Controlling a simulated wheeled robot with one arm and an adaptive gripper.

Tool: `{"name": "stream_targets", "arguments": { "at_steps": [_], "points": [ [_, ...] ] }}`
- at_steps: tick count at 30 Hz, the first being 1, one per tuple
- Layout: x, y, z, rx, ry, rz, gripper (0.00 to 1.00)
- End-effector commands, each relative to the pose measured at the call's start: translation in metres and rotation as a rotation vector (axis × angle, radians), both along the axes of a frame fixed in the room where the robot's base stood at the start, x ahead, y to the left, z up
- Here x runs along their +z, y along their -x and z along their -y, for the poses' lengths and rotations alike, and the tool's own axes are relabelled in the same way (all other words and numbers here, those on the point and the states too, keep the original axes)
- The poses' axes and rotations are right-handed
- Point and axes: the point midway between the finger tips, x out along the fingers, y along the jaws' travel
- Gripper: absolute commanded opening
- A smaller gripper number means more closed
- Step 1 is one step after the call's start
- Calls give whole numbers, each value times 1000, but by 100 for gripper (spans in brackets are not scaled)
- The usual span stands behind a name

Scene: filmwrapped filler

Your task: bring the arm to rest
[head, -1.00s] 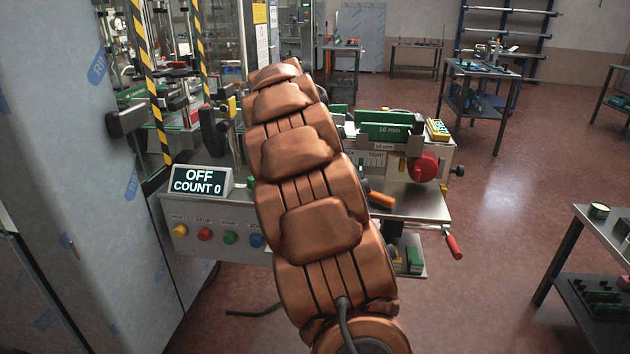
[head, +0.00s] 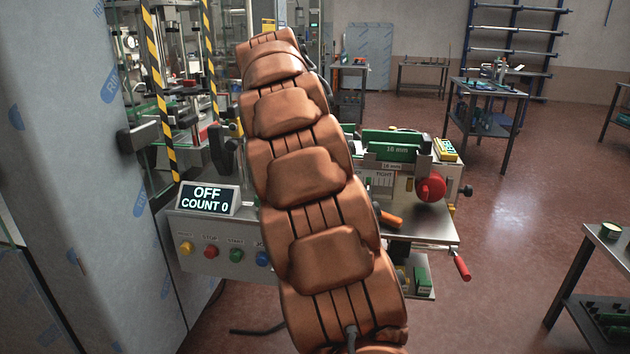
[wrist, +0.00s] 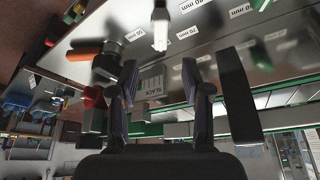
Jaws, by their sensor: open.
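My copper-coloured arm (head: 310,180) rises through the middle of the head view, leaning to the left at its top. Its end is hidden there. In the wrist view my gripper (wrist: 160,82) has its two dark fingers apart, with nothing held between them. Beyond the fingers lies a metal plate (wrist: 225,50) with white labels in mm, and a grey block marked SLACK shows between them.
The machine's display (head: 208,199) reads OFF, COUNT 0, above several coloured buttons. A red knob (head: 430,188) and a red-handled lever (head: 461,265) stand out right of my arm. A tall grey cabinet (head: 60,180) closes the left. Open floor (head: 500,240) lies right.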

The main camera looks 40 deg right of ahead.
Motion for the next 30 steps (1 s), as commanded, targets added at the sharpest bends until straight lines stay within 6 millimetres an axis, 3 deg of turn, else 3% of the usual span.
{"name": "stream_targets", "arguments": {
  "at_steps": [8,30],
  "points": [
    [11,1,-5,0,-1,0,48],
    [11,1,-5,0,-2,-1,48]
  ]
}}
